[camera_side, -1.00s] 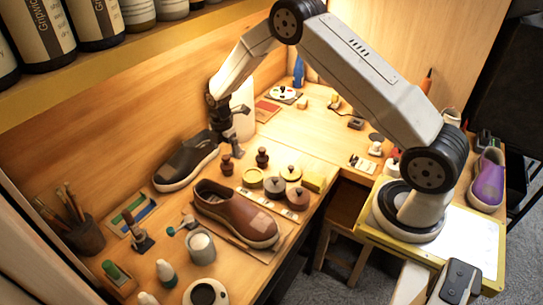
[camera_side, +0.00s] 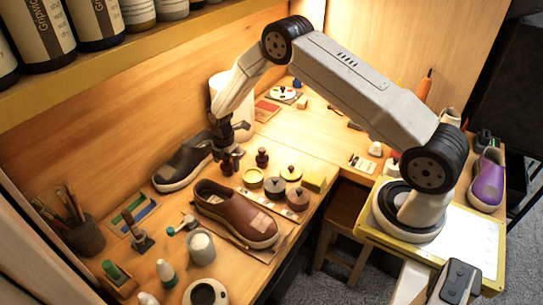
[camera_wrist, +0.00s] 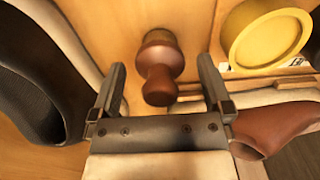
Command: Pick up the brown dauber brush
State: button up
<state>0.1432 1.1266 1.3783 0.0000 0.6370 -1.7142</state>
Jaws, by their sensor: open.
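The brown dauber brush (camera_wrist: 159,66) stands on the wooden bench, a small turned reddish-brown knob shape. In the wrist view it lies between and just beyond my open fingers, with none of it visibly gripped. In the side view the brush (camera_side: 227,166) is partly hidden by my gripper (camera_side: 232,148), which hangs just above or around it; the exact gap is hard to tell. The wrist view shows my gripper (camera_wrist: 161,88) with its two dark fingers apart, one on either side of the brush.
A dark sneaker (camera_side: 180,166) is close on the left and a brown sneaker (camera_side: 238,215) is nearer the camera. A second, darker dauber (camera_side: 262,157) and a yellow tin (camera_side: 253,178) stand to the right.

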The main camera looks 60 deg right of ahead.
jog(key=shift+f, duration=0.95)
jog(key=c, duration=1.2)
jog(key=shift+r, duration=0.1)
jog(key=shift+r, duration=0.8)
jog(key=shift+s+a+r, duration=0.25)
jog(key=shift+s+r, duration=1.6)
jog(key=shift+s, duration=0.45)
jog(key=shift+s+a+r, duration=0.3)
jog(key=shift+s+r, duration=1.6)
jog(key=shift+s, duration=0.45)
jog(key=shift+s+a+r, duration=0.25)
jog(key=shift+s+r, duration=1.6)
jog(key=shift+s, duration=0.45)
